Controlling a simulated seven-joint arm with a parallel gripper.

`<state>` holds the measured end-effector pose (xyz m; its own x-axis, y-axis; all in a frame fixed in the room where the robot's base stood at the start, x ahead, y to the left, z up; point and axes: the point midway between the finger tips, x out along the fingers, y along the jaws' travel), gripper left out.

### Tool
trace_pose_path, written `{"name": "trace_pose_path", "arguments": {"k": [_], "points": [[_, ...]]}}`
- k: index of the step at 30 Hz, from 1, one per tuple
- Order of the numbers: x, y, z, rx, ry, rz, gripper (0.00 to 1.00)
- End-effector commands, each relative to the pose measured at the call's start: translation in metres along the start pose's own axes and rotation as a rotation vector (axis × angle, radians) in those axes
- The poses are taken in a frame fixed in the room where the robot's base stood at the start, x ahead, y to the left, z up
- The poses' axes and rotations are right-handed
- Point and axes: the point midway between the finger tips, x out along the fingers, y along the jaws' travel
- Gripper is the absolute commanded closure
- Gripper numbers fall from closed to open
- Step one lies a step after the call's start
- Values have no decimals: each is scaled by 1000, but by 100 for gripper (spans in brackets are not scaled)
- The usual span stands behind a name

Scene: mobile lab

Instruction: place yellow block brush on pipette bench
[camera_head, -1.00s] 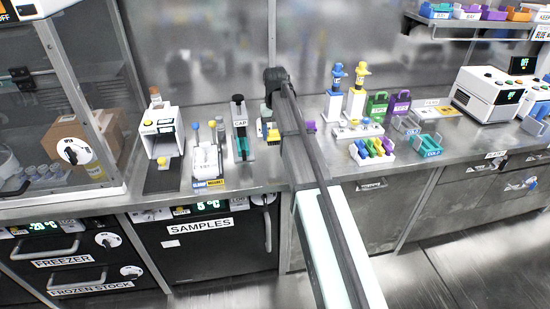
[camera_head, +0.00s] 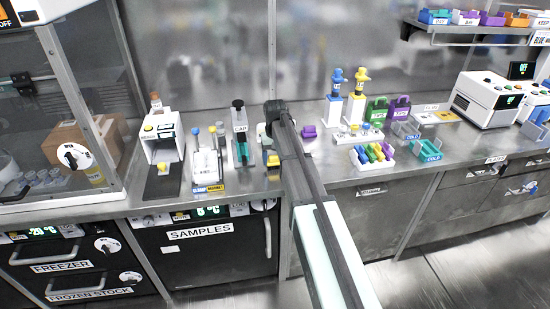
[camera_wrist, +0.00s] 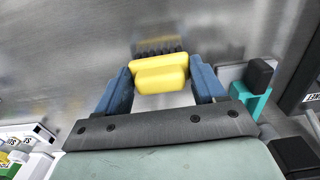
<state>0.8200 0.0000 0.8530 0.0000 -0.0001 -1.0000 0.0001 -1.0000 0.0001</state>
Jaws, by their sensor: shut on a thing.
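The yellow block brush (camera_wrist: 160,72), with dark bristles on its far side, is between the two blue fingers of my gripper (camera_wrist: 163,80) in the wrist view. My gripper is shut on it. In the head view the brush (camera_head: 272,160) shows as a small yellow patch beside my dark arm end, which hides part of it. The steel bench (camera_head: 315,165) carries a blue pipette (camera_head: 336,80) and a yellow pipette (camera_head: 361,80) on white stands, to the right of my gripper. Whether the brush touches the bench I cannot tell.
Left of my gripper stand a CAP device (camera_head: 240,138) and a small white device (camera_head: 207,165). A purple block (camera_head: 308,131) is just right of my arm. A tube rack (camera_head: 372,155) and green and purple carriers stand further right. Bare bench shows between arm and rack.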

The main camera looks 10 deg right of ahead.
Motion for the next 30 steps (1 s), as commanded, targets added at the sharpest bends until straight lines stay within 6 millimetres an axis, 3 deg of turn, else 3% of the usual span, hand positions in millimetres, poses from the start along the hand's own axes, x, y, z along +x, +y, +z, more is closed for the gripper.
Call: {"name": "trace_pose_path", "arguments": {"k": [5, 6, 14, 23, 30], "points": [[3, 0, 0, 0, 0, 0, 59], [3, 0, 0, 0, 0, 0, 30], [3, 0, 0, 0, 0, 0, 5], [1, 0, 0, 0, 0, 0, 5], [-26, 0, -1, 0, 2, 0, 5]]}}
